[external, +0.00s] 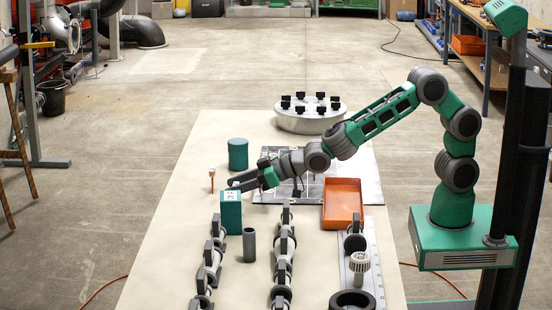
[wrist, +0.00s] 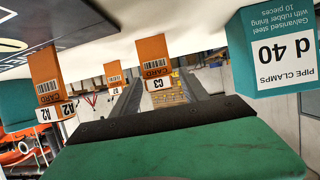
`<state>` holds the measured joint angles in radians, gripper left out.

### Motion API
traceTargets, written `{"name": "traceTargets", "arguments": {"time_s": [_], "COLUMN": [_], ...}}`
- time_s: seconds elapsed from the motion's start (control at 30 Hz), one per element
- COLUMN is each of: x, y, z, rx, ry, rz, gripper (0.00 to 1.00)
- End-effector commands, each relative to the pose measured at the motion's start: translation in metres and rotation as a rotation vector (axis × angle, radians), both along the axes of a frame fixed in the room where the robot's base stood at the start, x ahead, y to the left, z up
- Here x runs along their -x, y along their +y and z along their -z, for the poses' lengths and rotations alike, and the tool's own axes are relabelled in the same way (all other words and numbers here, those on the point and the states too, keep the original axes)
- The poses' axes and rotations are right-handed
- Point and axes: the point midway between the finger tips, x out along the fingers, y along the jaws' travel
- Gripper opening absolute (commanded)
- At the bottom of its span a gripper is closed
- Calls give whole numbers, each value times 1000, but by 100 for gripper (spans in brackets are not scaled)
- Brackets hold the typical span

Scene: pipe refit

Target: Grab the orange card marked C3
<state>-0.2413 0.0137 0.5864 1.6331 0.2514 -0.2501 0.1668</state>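The wrist view is upside down. The orange card marked C3 (wrist: 155,58), with a white label, stands on the table and shows between the two dark fingers of my gripper (wrist: 158,82). In the external view a small orange upright piece with a white top (external: 212,182) stands just beyond my gripper (external: 234,184); it looks like this card. A small gap shows between it and the fingertips. My gripper is open and low over the table, with nothing held between its fingers.
A teal pipe clamps box marked d 40 (wrist: 275,50) is close beside my gripper; it also shows in the external view (external: 231,213). Other orange cards (wrist: 46,72) stand on the other side. A teal cylinder (external: 238,154) stands behind. An orange tray (external: 343,203) lies right.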

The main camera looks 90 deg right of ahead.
Motion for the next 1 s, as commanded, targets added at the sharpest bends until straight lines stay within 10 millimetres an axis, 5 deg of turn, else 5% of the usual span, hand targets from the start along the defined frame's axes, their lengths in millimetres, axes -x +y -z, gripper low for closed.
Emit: {"name": "traceTargets", "arguments": {"time_s": [0.6, 1.0], "x": [0, 0], "y": [0, 0], "z": [0, -4], "rx": [0, 0], "ry": [1, 0], "rz": [0, 0], "gripper": [1, 0]}}
